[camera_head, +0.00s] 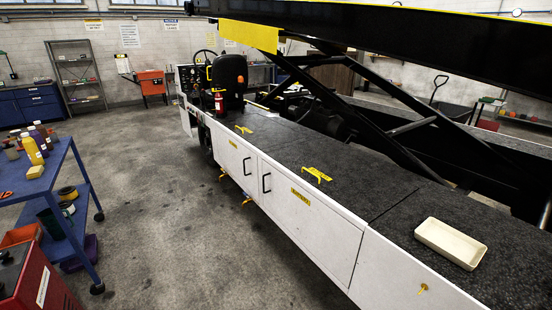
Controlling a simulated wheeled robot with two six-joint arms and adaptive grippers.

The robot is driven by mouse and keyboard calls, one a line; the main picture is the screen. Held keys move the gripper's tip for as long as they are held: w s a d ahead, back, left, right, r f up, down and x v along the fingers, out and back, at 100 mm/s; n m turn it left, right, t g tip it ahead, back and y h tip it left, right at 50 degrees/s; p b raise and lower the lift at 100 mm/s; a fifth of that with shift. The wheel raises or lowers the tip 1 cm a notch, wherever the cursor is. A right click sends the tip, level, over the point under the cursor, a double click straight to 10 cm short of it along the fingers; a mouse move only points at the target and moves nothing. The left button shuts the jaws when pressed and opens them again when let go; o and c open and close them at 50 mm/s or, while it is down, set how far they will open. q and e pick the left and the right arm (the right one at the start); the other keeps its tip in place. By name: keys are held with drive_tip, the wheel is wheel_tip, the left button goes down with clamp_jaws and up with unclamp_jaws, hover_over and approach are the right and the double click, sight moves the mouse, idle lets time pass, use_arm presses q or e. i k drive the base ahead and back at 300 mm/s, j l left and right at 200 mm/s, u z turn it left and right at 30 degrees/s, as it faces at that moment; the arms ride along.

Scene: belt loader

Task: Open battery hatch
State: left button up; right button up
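The belt loader's white side panel runs from the middle of the view to the lower right. A white side door (313,232) carries a yellow label (300,197) that seems to read "BATTERY". A black bar handle (266,182) is at this door's left edge. The door sits flush with the panel and is closed. Left of it is another closed white door (233,159) with a black handle (247,166). Neither of my grippers shows in the head view.
A cream tray (451,243) lies on the loader's dark deck, near a yellow deck handle (317,174). A blue cart (62,165) with bottles and a red cabinet (40,280) stand at left. The concrete floor (165,215) between cart and loader is mostly clear. The raised black boom hangs overhead.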

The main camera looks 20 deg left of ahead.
sight(368, 192)
drive_tip(key=i+j+u, duration=0.25)
drive_tip(key=i+u, duration=0.25)
drive_tip(key=i, duration=0.45)
drive_tip(key=i+l+u, duration=0.1)
drive_tip(key=i+u, duration=0.4)
drive_tip(key=i, duration=0.4)
